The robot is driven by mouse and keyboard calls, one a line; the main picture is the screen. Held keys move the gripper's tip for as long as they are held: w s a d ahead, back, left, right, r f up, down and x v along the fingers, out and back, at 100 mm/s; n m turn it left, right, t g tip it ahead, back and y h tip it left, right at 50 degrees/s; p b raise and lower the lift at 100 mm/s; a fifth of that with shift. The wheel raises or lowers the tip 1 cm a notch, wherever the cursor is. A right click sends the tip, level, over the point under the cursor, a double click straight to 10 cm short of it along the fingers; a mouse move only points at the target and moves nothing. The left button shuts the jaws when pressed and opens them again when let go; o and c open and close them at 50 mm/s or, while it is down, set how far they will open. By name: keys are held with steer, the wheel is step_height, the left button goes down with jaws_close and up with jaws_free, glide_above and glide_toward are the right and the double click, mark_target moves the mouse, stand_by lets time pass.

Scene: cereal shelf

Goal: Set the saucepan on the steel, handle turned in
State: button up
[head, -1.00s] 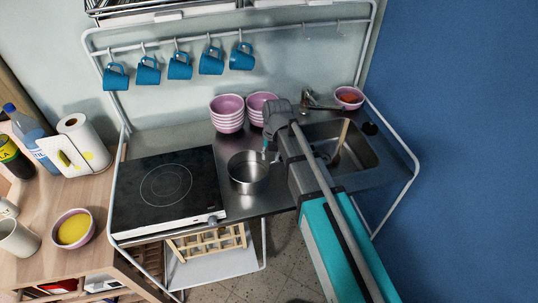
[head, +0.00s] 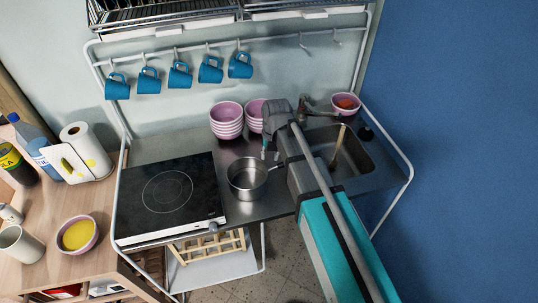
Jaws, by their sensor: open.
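The saucepan (head: 246,182) is a steel pot standing upright on the steel counter (head: 262,209), between the black hob and the sink. Its handle (head: 275,168) points right and slightly back, toward the sink side, with its far end close to my gripper. My gripper (head: 270,153) is open, pointing down just behind and to the right of the pan. It looks apart from the handle, though the arm hides part of this area. Nothing shows between the fingers.
The hob (head: 169,191) is directly left of the pan. Stacks of pink bowls (head: 226,121) stand behind, near my gripper. The sink (head: 358,158) with a tap (head: 318,107) is at the right. Blue mugs (head: 180,75) hang from the rail above. Bare steel lies in front of the pan.

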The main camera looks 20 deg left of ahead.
stand_by(0.5)
steer(key=s+d+n, duration=0.3)
steer(key=d+n, duration=1.3)
steer(key=d, duration=0.1)
steer(key=s+d+n+h, duration=0.1)
steer(key=s+d+n, duration=0.2)
steer(key=d+n, duration=1.3)
steer(key=shift+d+n, duration=0.4)
steer(key=shift+d, duration=0.7)
steer(key=shift+f+b, duration=1.6)
steer(key=shift+f, duration=0.05)
